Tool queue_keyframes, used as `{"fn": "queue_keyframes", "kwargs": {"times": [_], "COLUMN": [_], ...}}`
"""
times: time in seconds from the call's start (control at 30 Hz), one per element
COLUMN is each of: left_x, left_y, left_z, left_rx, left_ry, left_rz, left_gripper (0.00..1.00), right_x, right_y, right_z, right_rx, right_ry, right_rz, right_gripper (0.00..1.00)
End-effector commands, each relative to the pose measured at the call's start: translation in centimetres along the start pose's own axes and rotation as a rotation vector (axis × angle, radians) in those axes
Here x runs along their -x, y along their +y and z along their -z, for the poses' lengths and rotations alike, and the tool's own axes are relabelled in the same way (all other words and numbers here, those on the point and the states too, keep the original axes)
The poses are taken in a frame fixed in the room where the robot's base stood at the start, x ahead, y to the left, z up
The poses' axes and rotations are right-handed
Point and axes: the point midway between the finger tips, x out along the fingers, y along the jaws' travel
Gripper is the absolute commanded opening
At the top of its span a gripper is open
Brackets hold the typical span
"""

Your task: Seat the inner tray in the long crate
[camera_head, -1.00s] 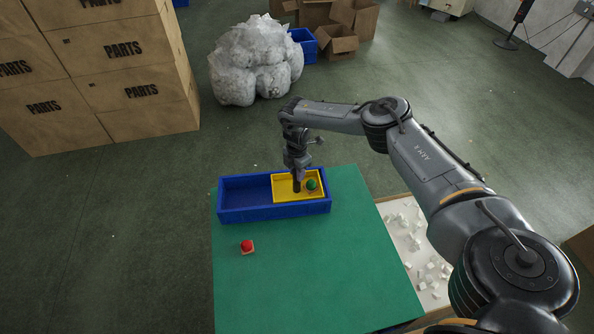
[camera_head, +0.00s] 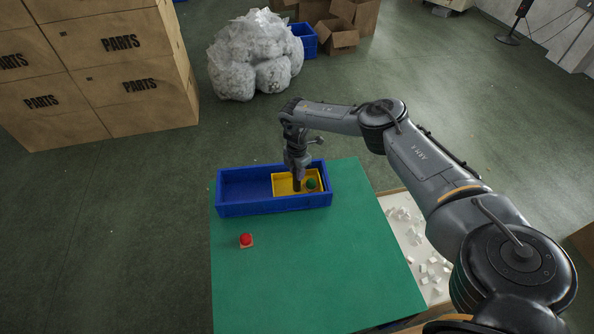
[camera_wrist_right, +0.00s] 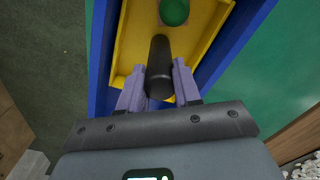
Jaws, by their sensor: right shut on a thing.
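The blue long crate (camera_head: 262,207) lies at the back of the green table top. The yellow inner tray (camera_head: 282,183) is inside its right part, its rim close to the crate's rim level. Whether the tray touches the crate floor cannot be told. A green ball-shaped thing (camera_head: 311,184) is in the tray. My right gripper (camera_head: 297,184) reaches down into the tray and is shut on an upright dark cylindrical post (camera_wrist_right: 159,60), seen in the wrist view. The post appears to be the tray's handle; its base is partly hidden. My left gripper is not in view.
A bin of white pieces (camera_head: 425,250) is to the right. Stacked parts boxes (camera_head: 130,80) and a bag (camera_head: 255,60) stand on the floor behind.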

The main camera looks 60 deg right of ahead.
Motion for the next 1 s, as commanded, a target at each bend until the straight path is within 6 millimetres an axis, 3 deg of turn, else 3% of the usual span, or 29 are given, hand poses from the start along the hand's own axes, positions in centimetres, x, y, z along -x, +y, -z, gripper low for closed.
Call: {"fn": "queue_keyframes", "kwargs": {"times": [1.0], "left_x": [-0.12], "left_y": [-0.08], "left_z": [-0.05], "left_rx": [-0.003], "left_ry": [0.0], "left_rz": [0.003], "left_gripper": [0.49], "right_x": [-1.02], "right_y": [-0.14], "right_z": [-0.12], "right_rx": [0.003], "right_ry": [-0.006], "right_rz": [0.0], "right_gripper": [0.0]}}
